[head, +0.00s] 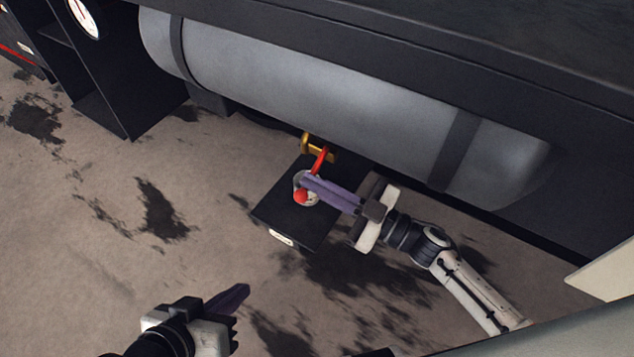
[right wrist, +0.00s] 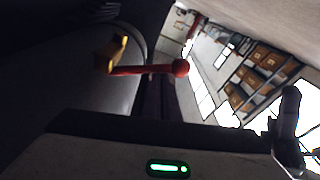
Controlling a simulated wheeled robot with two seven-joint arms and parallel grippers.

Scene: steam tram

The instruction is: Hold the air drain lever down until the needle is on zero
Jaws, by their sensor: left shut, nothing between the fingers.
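The air drain lever (head: 319,160) is a red bar with a red ball end (head: 300,196), on a brass fitting (head: 306,143) under the grey tank. The fingers look shut together. In the right wrist view the lever (right wrist: 145,70) crosses at the fingertips; I cannot tell if they touch. A white gauge (head: 84,17) is at the top left; its needle is too small to read. My left gripper (head: 240,292) is shut and empty, low over the floor.
The long grey tank (head: 300,85) runs beneath a dark ledge (head: 420,60). A black box (head: 276,211) with a pale round spot and a label (head: 281,238) stands below the lever. Stained floor at the left is free. Shelves with boxes (right wrist: 255,75) stand far off.

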